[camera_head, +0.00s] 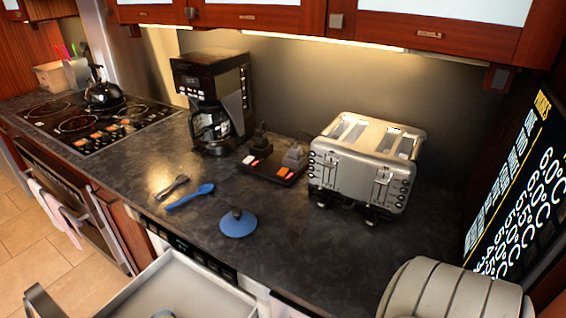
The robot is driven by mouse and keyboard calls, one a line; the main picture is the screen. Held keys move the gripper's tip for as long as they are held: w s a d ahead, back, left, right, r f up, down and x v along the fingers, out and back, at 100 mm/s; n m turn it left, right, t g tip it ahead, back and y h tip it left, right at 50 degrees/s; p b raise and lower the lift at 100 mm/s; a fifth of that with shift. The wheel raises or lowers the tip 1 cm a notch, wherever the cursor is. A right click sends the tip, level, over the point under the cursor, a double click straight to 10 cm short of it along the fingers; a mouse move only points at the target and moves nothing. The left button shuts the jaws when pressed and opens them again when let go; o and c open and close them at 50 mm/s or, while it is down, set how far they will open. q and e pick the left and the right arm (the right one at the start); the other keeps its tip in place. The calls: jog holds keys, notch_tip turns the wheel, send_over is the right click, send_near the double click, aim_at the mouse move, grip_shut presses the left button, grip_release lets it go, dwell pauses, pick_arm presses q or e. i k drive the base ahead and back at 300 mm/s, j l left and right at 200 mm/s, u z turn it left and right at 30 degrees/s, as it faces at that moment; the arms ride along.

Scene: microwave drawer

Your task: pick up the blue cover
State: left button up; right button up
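The blue cover (238,224) is a flat round blue disc with a dark knob on top. It lies on the dark countertop (300,250), near the front edge and above the open drawer. Nothing touches it from above.
A blue spoon (190,197) and small tongs (172,187) lie left of the cover. An open drawer (180,285) juts out in front. A lit panel (520,190) stands right.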

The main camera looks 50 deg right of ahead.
aim_at(238, 223)
jog(key=z, duration=1.15)
jog(key=u, duration=0.9)
jog(key=i+j, duration=0.3)
